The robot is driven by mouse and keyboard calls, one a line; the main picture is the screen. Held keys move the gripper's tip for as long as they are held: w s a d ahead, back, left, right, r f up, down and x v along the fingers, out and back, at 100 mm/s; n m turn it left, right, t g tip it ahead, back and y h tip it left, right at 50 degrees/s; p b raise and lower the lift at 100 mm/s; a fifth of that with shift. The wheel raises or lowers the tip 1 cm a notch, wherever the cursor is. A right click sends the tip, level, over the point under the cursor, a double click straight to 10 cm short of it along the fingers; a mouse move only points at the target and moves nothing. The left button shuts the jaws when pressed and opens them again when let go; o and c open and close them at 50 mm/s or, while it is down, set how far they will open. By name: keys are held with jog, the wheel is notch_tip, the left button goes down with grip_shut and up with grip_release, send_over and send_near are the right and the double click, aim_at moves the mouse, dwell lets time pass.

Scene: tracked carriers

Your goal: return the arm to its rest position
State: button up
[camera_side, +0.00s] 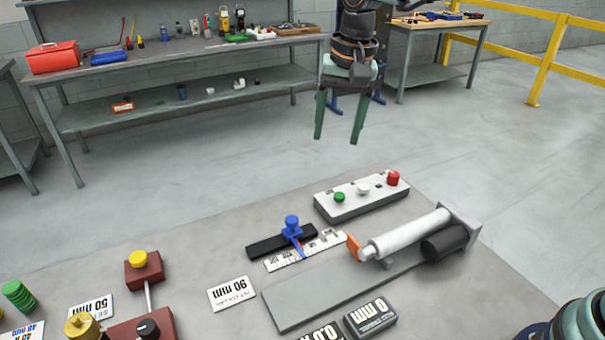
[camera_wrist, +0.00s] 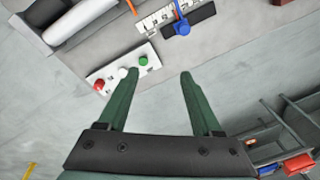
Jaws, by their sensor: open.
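My gripper (camera_side: 338,138) hangs from the arm with its two green fingers pointing down, high above and beyond the far edge of the work table (camera_side: 215,210). It touches nothing. In the wrist view my gripper (camera_wrist: 158,75) is open, with a wide empty gap between the fingertips and bare floor and table seen past them. The left finger partly overlaps the white button box (camera_wrist: 108,74) in that view. The rest position itself is not marked in either view.
The button box (camera_side: 350,205) has green, white and red knobs. Near it are a blue-knobbed slider (camera_side: 292,228) on a ruler, a white cylinder (camera_side: 410,236) with an orange tip, and label cards (camera_side: 232,293). A workbench (camera_side: 180,50) and yellow railing (camera_side: 545,55) stand behind.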

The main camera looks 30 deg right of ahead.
jog(key=s+d+n+t, duration=0.4)
jog(key=s+d+n, duration=0.2)
jog(key=s+d, duration=0.8)
jog(key=s, duration=0.2)
jog(key=shift+s+d+r, duration=0.4)
jog(key=shift+w+r, duration=0.1)
dwell(1.0)
